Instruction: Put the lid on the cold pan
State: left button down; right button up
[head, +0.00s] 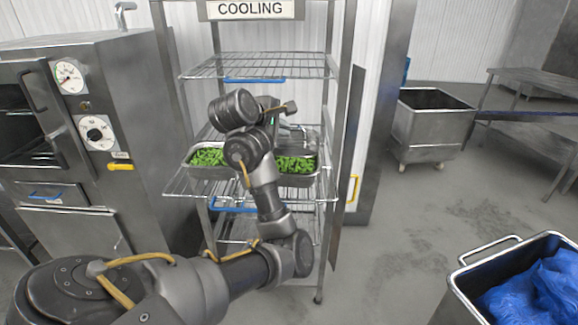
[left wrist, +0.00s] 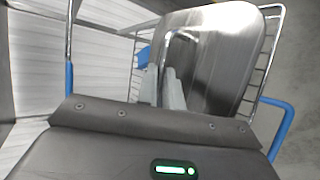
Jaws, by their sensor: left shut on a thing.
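A steel pan (head: 187,168) filled with green vegetables stands on the middle shelf of the cooling rack. My left arm hides its middle. A shiny steel lid (left wrist: 210,60) with rounded corners fills the upper middle of the left wrist view. My left gripper (left wrist: 161,84) is shut on the lid, its fingers against the near side of it. In the head view, the left gripper (head: 280,112) is above the back of the pan, mostly hidden by its own wrist. A grey metal piece beside it, probably the lid, shows partly. My right gripper is not in view.
The rack's upper wire shelf (head: 255,68) is empty and close above my gripper. A steel oven (head: 85,130) stands at left. A steel bin (head: 432,125) stands right of the rack, and another with blue bags (head: 535,290) is at front right. Floor between is clear.

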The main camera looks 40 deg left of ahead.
aim_at(287, 138)
pick_arm(q)
jog(key=shift+w+a+f+p, duration=0.2)
jog(key=shift+w+f+p, duration=0.4)
jog(key=shift+w+f, duration=0.5)
jog(key=shift+w+a+f, duration=0.1)
jog(key=shift+w+f, duration=0.05)
jog(key=shift+f, duration=0.2)
jog(key=shift+w+f+p, duration=0.25)
jog(key=shift+f, duration=0.7)
jog(key=shift+w+f+p, duration=0.2)
jog(key=shift+f+p, duration=0.05)
jog(key=shift+f, duration=0.8)
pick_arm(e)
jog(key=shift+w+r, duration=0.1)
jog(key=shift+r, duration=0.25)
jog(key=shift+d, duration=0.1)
pick_arm(q)
jog(key=c, duration=1.5)
grip_release()
jog(key=shift+f, duration=0.15)
jog(key=shift+c, duration=0.2)
